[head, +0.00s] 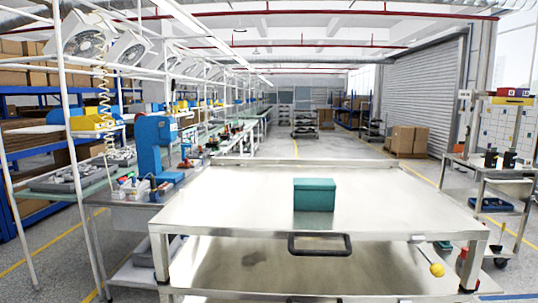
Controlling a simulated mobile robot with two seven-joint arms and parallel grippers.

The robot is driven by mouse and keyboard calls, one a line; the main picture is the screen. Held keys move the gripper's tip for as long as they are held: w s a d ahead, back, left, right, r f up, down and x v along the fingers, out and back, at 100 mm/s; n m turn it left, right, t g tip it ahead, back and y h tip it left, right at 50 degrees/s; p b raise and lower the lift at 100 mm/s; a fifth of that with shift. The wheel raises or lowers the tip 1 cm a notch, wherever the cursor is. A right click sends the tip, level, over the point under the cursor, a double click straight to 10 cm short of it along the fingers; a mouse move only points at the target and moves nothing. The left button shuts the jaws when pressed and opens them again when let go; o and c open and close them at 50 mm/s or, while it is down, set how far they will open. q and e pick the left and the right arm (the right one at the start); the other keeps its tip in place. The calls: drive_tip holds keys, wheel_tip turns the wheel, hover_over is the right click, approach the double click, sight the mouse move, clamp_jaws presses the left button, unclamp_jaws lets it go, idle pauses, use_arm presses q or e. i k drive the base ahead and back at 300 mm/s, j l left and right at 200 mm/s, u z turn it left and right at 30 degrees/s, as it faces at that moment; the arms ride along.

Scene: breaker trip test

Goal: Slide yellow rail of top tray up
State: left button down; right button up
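No yellow rail on a top tray can be made out. A small teal box (314,194) sits closed near the middle of the top. Neither of my grippers shows in the head view.
A side cart (490,168) with dark items stands at the right, with red and yellow boxes (511,97) above it. A blue press (152,145) and cluttered bench stand at the left. Floor is open beyond the steel cart.

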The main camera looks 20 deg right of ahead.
sight(496, 100)
drive_tip(key=z, duration=2.2)
drive_tip(key=i+l+z, duration=0.4)
drive_tip(key=l, duration=0.15)
drive_tip(key=i+l+z, duration=0.4)
drive_tip(key=i+l, duration=0.15)
drive_tip(key=i, duration=0.25)
drive_tip(key=i+l, duration=0.15)
drive_tip(key=i, duration=0.25)
drive_tip(key=i+l, duration=0.15)
drive_tip(key=i, duration=0.2)
drive_tip(key=i+j+u, duration=0.1)
drive_tip(key=i+u, duration=0.75)
drive_tip(key=i, duration=0.2)
drive_tip(key=i+u, duration=0.25)
drive_tip(key=i, duration=0.35)
drive_tip(key=i+l+u, duration=0.1)
drive_tip(key=i+u, duration=0.2)
drive_tip(key=i, duration=0.3)
